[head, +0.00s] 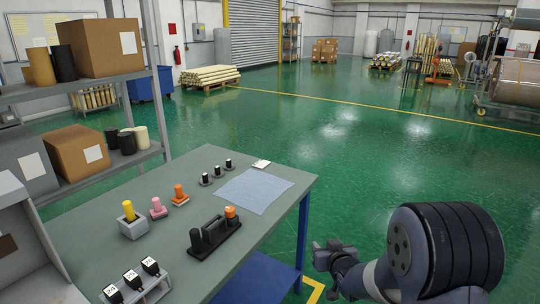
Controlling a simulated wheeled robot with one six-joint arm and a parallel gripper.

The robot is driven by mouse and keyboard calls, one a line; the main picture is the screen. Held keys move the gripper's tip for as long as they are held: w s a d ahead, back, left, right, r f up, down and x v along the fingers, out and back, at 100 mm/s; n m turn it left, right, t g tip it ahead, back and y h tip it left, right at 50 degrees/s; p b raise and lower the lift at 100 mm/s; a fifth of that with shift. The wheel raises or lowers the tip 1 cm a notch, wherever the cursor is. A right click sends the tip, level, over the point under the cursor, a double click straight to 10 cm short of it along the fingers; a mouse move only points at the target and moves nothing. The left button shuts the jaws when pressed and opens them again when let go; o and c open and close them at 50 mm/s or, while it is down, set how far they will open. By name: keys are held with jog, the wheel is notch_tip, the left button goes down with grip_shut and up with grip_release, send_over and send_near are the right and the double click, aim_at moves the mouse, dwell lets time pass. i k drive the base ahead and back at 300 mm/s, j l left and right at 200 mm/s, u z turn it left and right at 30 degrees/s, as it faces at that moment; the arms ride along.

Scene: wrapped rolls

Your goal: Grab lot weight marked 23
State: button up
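Three black blocks with white number labels sit in a light grey rack (158,290) at the table's near left corner. The nearest label (112,291) looks like 24. The middle block (131,277) and the far block (150,265) have labels too small to read surely. My gripper (322,256) is off the table's right side, above the green floor and apart from all these pieces. Its finger opening is too small to judge; nothing shows held.
A shelf (100,170) with boxes stands left.

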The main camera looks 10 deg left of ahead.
aim_at(217, 173)
jog(key=i+l+u, duration=0.1)
jog(key=i, duration=0.55)
jog(key=i+l+u, duration=0.1)
jog(key=i, duration=0.55)
jog(key=i+j+u, duration=0.1)
jog(key=i+u, duration=0.45)
jog(key=u, duration=0.15)
jog(key=i+u, duration=0.25)
jog(key=u, duration=0.15)
